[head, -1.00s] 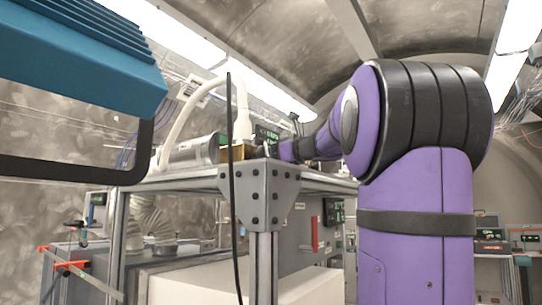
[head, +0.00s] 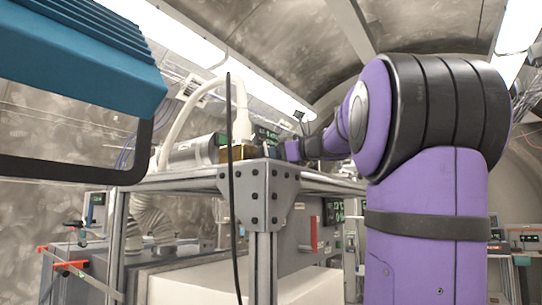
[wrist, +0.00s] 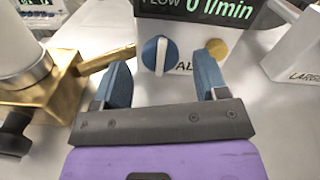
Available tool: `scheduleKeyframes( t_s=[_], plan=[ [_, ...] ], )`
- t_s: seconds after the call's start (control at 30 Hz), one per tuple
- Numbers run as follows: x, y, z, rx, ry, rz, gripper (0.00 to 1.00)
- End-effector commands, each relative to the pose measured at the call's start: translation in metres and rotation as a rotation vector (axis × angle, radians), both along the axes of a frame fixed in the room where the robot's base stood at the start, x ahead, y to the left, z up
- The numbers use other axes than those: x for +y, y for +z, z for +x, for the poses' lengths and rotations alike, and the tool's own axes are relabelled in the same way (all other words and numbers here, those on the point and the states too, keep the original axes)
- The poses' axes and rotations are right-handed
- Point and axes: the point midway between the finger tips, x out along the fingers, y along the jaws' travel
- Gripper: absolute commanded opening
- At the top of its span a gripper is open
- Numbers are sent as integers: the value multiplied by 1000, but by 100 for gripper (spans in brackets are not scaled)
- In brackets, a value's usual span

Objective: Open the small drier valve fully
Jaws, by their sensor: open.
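In the wrist view my gripper (wrist: 161,66) is open, with its two blue fingers wide apart and nothing held. Beyond the gap between them is a round blue knob (wrist: 155,56) with a white bar across it, near upright, on the front of a white flow box (wrist: 187,30). The fingers appear apart from the knob. No label reading small drier valve is readable, so I cannot tell which part is that valve. In the head view my gripper is too small and hidden to make out.
A brass block (wrist: 66,85) with a brass rod and white pipe stands close left of my gripper. A black knob (wrist: 14,134) juts below it. A brass knob (wrist: 217,48) is right of the blue one. A white block marked "LARGE" (wrist: 295,55) stands at right.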

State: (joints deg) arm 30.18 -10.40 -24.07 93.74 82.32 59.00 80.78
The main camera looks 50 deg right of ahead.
Motion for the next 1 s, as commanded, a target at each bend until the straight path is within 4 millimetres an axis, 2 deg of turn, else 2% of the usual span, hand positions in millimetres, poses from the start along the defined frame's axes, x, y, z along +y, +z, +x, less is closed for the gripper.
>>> scheduleKeyframes(
  t_s=[0.3, 0.5, 1.0],
  plan=[
    [-5, 0, -60, -2, -2, 0, 67],
    [-7, 0, -82, 1, -1, 0, 67],
    [-7, -1, -88, 1, -1, 0, 67]
  ],
)
